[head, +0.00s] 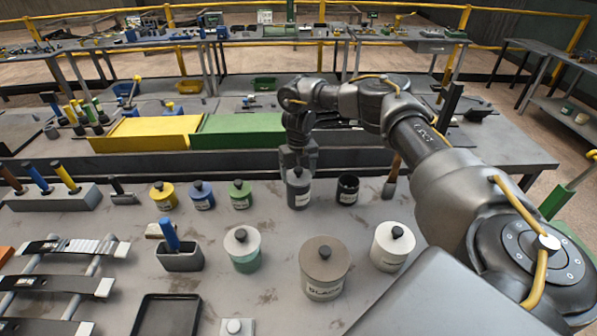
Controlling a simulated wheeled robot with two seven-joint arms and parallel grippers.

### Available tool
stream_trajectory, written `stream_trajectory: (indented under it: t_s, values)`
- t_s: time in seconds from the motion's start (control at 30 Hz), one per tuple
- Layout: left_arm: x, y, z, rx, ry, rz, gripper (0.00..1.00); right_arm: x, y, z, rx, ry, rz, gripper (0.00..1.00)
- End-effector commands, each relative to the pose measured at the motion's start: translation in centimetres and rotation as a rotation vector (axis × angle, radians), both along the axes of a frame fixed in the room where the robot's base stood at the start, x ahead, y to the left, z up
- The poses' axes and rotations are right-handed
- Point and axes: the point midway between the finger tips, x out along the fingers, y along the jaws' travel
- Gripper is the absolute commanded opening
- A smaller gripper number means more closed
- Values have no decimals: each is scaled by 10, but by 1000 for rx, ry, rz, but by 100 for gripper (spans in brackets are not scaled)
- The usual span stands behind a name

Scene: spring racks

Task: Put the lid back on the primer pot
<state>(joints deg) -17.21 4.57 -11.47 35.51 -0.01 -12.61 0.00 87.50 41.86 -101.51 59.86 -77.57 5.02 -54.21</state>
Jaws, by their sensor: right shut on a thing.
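My right gripper (298,166) points down at a dark grey pot (299,198) in the row of small pots. It is shut on the dark knob of a grey lid (298,181). The lid is at the pot's top; I cannot tell whether it rests on the rim or is slightly above it. Just right of it stands a black pot (347,192) with a pale label; its top looks dark and open, with no knob. The labels are too small to read, so I cannot tell which pot holds primer. My left gripper is out of view.
Lidded yellow (164,198), blue (202,199) and green (240,200) pots stand to the left. Larger lidded pots, pale green (245,262), brown-grey (323,283) and white (390,256), stand in front. A brush (391,178) is at right. A black tray (167,316) lies front left.

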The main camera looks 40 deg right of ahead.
Motion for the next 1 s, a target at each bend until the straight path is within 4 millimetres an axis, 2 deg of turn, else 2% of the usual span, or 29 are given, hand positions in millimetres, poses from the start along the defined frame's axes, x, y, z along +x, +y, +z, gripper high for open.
stream_trajectory:
  t_s: [0.93, 0.97, 1.0]
  values:
    - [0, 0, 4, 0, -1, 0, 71, 0, 0, 0, 0, 0, 0, 54]
    - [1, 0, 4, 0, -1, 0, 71, 0, 0, 0, 0, 0, 0, 81]
    - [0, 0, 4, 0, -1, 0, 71, 0, 0, 0, 0, 0, 0, 86]
